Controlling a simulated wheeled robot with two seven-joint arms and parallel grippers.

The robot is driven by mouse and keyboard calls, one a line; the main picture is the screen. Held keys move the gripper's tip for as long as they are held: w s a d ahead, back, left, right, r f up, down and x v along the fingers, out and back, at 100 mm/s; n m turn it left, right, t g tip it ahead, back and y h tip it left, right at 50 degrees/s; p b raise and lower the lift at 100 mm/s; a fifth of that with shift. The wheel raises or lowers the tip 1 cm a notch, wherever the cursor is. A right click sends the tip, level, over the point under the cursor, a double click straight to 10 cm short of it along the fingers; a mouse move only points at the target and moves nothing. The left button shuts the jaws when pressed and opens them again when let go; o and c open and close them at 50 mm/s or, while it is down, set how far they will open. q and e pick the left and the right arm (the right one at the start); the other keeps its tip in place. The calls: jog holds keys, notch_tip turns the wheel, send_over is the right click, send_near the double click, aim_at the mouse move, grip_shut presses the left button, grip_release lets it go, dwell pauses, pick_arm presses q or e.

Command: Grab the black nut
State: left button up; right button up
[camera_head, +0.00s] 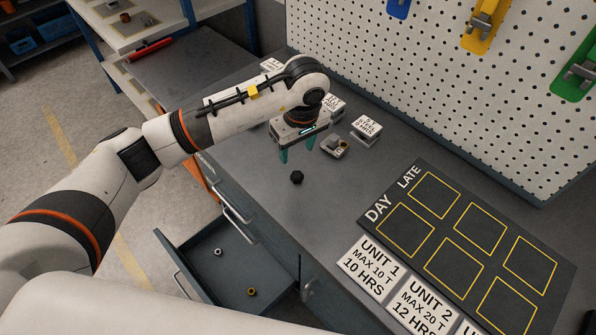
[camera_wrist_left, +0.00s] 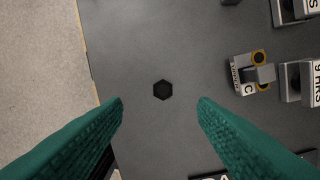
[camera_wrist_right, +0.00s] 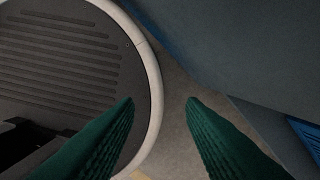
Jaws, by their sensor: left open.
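The black nut (camera_head: 297,178) is a small dark hexagon lying on the grey workbench top (camera_head: 250,100). In the left wrist view the nut (camera_wrist_left: 163,90) shows ahead of and between my two green fingertips, with bare bench around it. My left gripper (camera_head: 297,152) is open and empty above the bench, over and a little behind the nut in the head view. My right gripper (camera_wrist_right: 160,102) shows only in its own wrist view. Its fingers are apart with nothing between them, away from the bench top.
A labelled grey part (camera_head: 334,147) and a white label block (camera_head: 367,128) stand right of the left gripper. An open drawer (camera_head: 225,265) holds a silver nut (camera_head: 218,252) and a brass nut (camera_head: 251,291). A board with yellow squares (camera_head: 415,180) lies right. A pegboard (camera_head: 420,70) rises behind.

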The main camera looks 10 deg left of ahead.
pick_arm(q)
jog(key=p, duration=0.1)
send_over(297, 175)
jog(key=f, duration=0.4)
jog(key=shift+s+f, duration=0.35)
notch_tip(297, 175, down, 5)
jog(key=shift+w+d+r+p, duration=0.1)
jog(key=shift+w+d+p, duration=0.05)
jog(key=shift+p, duration=0.95)
jog(key=shift+f, duration=0.35)
jog(key=c, duration=1)
jog(key=shift+w, duration=0.1)
jog(key=shift+c, duration=0.4)
jog(key=shift+r, duration=0.1)
